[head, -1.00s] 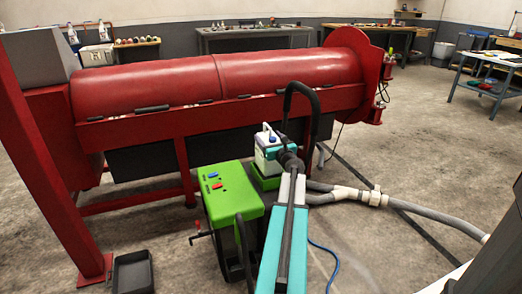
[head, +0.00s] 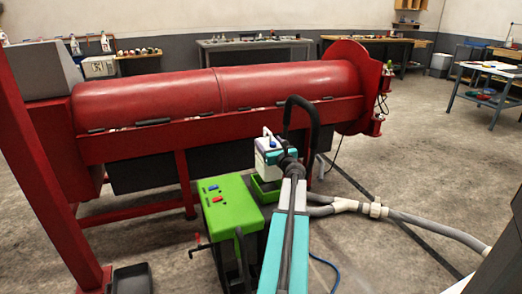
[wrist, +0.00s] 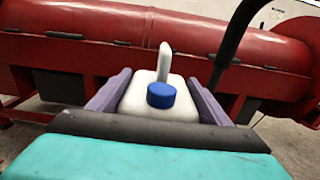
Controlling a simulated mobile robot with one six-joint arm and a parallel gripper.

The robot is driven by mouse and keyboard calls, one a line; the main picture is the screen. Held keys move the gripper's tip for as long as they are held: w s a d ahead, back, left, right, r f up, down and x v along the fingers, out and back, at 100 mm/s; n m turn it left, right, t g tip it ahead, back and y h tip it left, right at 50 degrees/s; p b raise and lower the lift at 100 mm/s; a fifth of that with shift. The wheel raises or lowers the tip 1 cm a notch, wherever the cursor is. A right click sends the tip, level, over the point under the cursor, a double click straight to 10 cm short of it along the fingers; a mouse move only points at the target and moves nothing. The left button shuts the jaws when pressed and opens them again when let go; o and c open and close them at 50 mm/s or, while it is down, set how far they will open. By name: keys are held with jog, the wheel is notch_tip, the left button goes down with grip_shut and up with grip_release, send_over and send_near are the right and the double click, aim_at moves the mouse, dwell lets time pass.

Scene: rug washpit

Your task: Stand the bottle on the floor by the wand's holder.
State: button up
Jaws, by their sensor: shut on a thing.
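The bottle (head: 262,145) is white with a blue cap and a loop handle, and stands roughly upright in my gripper (head: 272,158). In the wrist view, the jaws (wrist: 158,98) are shut on both sides of the bottle (wrist: 147,106), below its blue cap (wrist: 161,95). Its lower part is hidden by my gripper there. In the head view the bottle shows just above a green open tray (head: 268,192); I cannot tell whether it is clear of it. I cannot make out the wand or its holder with certainty.
A green-topped machine (head: 228,200) stands left of my arm. A long red drum machine (head: 220,100) is behind. Grey hoses (head: 425,228) run along the floor to the right. A black tray (head: 132,278) lies at front left. Open floor (head: 430,160) lies to the right.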

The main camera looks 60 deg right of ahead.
jog(key=shift+w+a+r, duration=0.1)
jog(key=shift+r, duration=0.05)
jog(key=w+a+r+n+t+y+p, duration=0.1)
jog(key=w+a+n+y+p, duration=0.25)
jog(key=w+a, duration=0.6)
jog(key=w+a+r+n+t+y+p, duration=0.15)
jog(key=w+a+y, duration=0.3)
jog(key=a, duration=1.05)
jog(key=w+a+r+n+t+y+p, duration=0.1)
jog(key=w+a+n+y+p, duration=0.4)
jog(key=a, duration=0.7)
jog(key=a+r+n+g+y+p, duration=0.1)
jog(key=a+y, duration=0.3)
jog(key=a, duration=0.9)
jog(key=s+a+r+n+g+y+p, duration=0.1)
jog(key=a+r+n+g+y+p, duration=0.1)
jog(key=a, duration=1.1)
jog(key=s+a+r+n+g+y+p, duration=0.1)
jog(key=a+n+g+y+p, duration=0.3)
jog(key=a, duration=0.9)
jog(key=shift+s+a+r+n+g+y, duration=0.15)
jog(key=shift+a+r+n+g+y, duration=0.35)
jog(key=shift+y, duration=0.7)
jog(key=shift+r, duration=0.1)
